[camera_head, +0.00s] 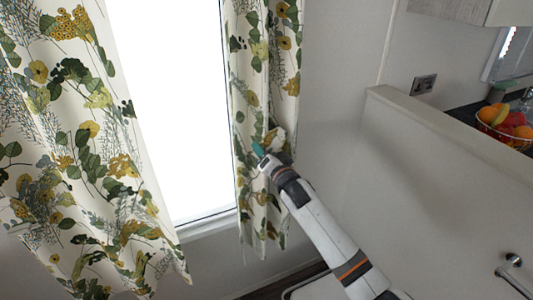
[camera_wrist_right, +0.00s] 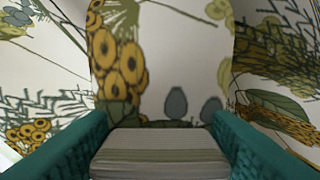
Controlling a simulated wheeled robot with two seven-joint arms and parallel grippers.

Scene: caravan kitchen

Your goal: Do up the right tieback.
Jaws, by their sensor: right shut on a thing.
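The right curtain (camera_head: 265,60), white with green and yellow leaf print, hangs narrow at the right side of the bright window. My right gripper (camera_head: 262,153) is against its lower half. In the right wrist view its teal fingers are shut on a grey-beige striped band, which looks like the right tieback (camera_wrist_right: 160,150). The printed cloth fills the view just beyond it. The tieback's other end and its fastening point are hidden or too small to tell in the head view. My left gripper is not in view.
The wider left curtain (camera_head: 75,150) hangs at the left of the window (camera_head: 165,90). A pale partition (camera_head: 440,170) stands to the right, with a fruit basket (camera_head: 505,125) on the dark counter behind it. A socket (camera_head: 424,84) is on the wall.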

